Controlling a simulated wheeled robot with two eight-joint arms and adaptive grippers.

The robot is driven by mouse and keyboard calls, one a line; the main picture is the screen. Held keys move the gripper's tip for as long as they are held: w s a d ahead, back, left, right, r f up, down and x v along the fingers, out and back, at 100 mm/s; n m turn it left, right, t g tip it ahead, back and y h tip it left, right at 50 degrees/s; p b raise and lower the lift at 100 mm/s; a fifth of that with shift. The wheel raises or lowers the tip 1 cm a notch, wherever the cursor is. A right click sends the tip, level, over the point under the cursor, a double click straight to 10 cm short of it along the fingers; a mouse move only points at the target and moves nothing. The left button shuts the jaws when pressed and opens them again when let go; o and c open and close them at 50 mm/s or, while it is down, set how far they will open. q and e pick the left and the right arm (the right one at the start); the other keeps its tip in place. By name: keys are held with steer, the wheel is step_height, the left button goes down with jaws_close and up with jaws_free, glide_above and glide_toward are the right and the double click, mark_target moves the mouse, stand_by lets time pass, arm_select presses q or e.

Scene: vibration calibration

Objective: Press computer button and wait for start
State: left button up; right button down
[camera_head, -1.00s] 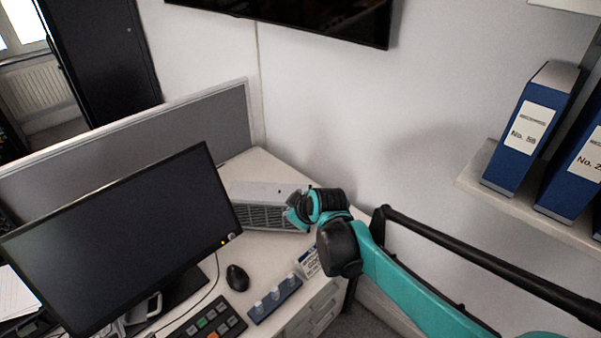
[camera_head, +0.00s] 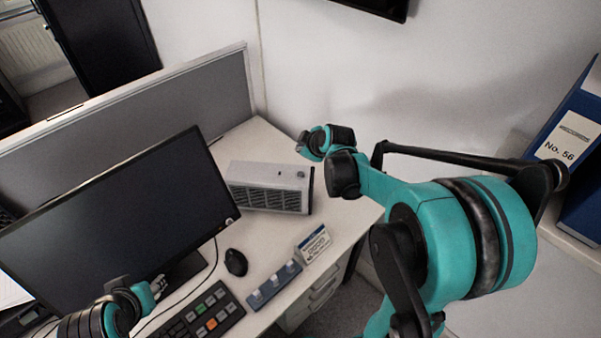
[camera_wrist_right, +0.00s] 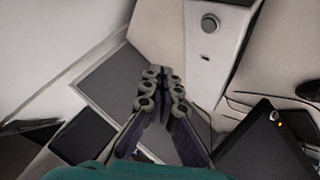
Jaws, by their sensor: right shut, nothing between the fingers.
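The computer (camera_head: 270,187) is a pale grey box with a dark front grille, standing on the desk beside the monitor. In the right wrist view, the computer (camera_wrist_right: 216,62) shows its top face with a round button (camera_wrist_right: 209,23) at the upper part. My right gripper (camera_head: 304,144) is behind and above the computer's right end in the head view, apart from it. In the right wrist view its fingers (camera_wrist_right: 162,78) are together and empty, to the left of the computer. My left gripper (camera_head: 157,286) is in front of the monitor's lower edge; its finger gap is unclear.
The monitor (camera_head: 115,225) fills the desk's left. A mouse (camera_head: 236,262), a button keypad (camera_head: 205,314), a blue strip with several small knobs (camera_head: 272,287) and a small sign (camera_head: 313,243) stand in front. A grey partition (camera_head: 150,125) runs behind. A blue binder (camera_head: 575,150) is at right.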

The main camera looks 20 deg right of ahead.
mark_target(301, 175)
steer(key=shift+f+b, duration=3.55)
steer(key=shift+f, duration=0.9)
steer(key=shift+f+b, duration=0.3)
steer(key=shift+f, duration=0.1)
steer(key=shift+f+b, duration=0.3)
steer(key=shift+f, duration=0.05)
steer(key=shift+r+p, duration=0.65)
steer(key=shift+r, duration=0.15)
step_height(301, 175, up, 5)
steer(key=p, duration=0.4)
steer(key=shift+r, duration=0.1)
